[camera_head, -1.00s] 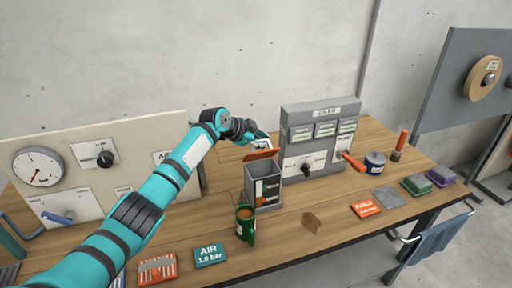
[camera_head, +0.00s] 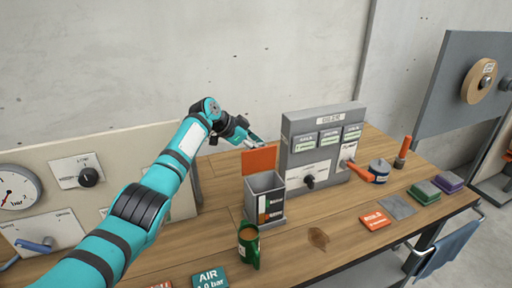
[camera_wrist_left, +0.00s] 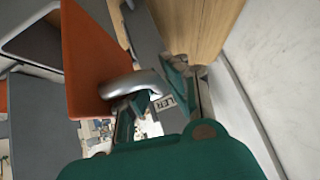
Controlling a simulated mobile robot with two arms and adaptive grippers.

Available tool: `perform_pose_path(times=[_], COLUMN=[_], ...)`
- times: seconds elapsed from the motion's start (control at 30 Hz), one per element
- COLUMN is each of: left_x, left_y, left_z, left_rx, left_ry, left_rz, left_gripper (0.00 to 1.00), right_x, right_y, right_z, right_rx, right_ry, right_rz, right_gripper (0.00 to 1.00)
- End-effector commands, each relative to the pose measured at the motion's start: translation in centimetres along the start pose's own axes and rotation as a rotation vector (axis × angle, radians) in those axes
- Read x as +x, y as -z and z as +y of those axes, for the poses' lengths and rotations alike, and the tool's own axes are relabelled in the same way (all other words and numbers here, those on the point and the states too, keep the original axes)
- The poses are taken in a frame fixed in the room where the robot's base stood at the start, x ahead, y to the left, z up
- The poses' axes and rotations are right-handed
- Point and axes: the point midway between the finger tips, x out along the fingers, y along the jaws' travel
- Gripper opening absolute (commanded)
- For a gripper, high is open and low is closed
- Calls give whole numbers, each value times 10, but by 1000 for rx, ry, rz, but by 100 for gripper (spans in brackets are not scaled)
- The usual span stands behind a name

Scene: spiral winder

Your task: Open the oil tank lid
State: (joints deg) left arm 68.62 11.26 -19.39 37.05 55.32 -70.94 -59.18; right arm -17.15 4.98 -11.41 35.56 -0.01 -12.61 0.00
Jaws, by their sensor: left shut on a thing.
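The oil tank (camera_head: 265,195) is a grey open-topped box on the wooden bench, beside the grey control panel. Its orange lid (camera_head: 259,160) stands upright at the tank's back edge, and the tank's inside shows. My left gripper (camera_head: 256,142) is behind and above the lid, near its top edge. In the left wrist view the orange lid (camera_wrist_left: 90,60) has a curved metal handle (camera_wrist_left: 132,84), and the fingers of my left gripper (camera_wrist_left: 155,105) are shut on this handle. My right gripper is not in view.
A green mug (camera_head: 248,246) of brown liquid stands in front of the tank. The grey control panel (camera_head: 320,145) stands close on the right, with an orange-handled lever (camera_head: 360,171). A gauge panel (camera_head: 120,170) stands at left. A brown stain (camera_head: 318,239) marks the bench.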

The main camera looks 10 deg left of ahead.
Motion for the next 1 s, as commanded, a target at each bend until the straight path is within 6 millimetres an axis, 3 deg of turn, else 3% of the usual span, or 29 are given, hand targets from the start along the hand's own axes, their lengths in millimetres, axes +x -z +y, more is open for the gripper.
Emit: perform_pose_path(times=[0.77,0.8,0.87,1.0], left_x=[-3,-3,-3,-2], left_y=[-4,-4,-4,-3], left_z=[-7,-7,-7,-5], left_rx=[-1,-1,-1,-1], left_ry=[22,21,20,16], left_rz=[-1,-2,-2,-2], left_gripper=[0,13,21,23], right_x=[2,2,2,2], right_y=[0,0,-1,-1], right_z=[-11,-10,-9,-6], right_rx=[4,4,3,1], right_ry=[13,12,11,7], right_rz=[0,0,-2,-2], right_gripper=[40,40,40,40])
